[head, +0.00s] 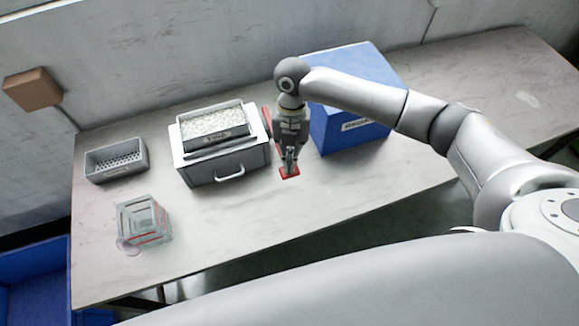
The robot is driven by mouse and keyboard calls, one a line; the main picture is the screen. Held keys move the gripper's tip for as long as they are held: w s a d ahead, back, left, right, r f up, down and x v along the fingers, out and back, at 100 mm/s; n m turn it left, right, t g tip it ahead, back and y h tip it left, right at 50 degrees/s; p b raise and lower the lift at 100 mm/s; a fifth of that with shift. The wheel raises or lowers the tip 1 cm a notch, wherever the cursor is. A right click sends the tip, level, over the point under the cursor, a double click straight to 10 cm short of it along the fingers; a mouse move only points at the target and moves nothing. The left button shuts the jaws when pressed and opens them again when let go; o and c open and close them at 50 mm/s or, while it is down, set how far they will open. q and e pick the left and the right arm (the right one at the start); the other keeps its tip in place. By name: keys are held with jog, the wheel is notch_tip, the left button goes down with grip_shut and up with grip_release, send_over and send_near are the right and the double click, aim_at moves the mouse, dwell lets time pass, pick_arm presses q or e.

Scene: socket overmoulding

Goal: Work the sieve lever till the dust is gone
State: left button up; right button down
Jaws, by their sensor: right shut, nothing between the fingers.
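The sieve (225,145) is a light grey box with a tray of pale granules (213,122) on top and a drawer with a handle in front. A red lever (289,174) shows at its right side, with a red part by the box wall and a red end lower down. The middle of the lever is hidden behind my right gripper (289,168). That gripper points down at the lever's red end, shut with nothing between its fingers. I cannot tell whether it touches the lever. Dust is too small to make out. My left gripper is out of view.
A grey perforated tray (117,172) stands left of the sieve. A clear container with red lines (144,221) stands at the front left. The table (225,240) is bare in front.

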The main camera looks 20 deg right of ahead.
jog(key=x, duration=0.1)
jog(key=b+x, duration=0.1)
jog(key=x, duration=0.1)
jog(key=shift+w+d+f, duration=0.15)
jog(key=shift+w+f, duration=0.15)
jog(key=shift+w+d+r, duration=0.2)
jog(key=shift+w, duration=0.3)
jog(key=shift+w+d+r, duration=0.2)
jog(key=shift+w, duration=0.25)
jog(key=shift+w+d+r, duration=0.2)
jog(key=shift+w, duration=0.3)
jog(key=v, duration=1.2)
dwell(0.3)
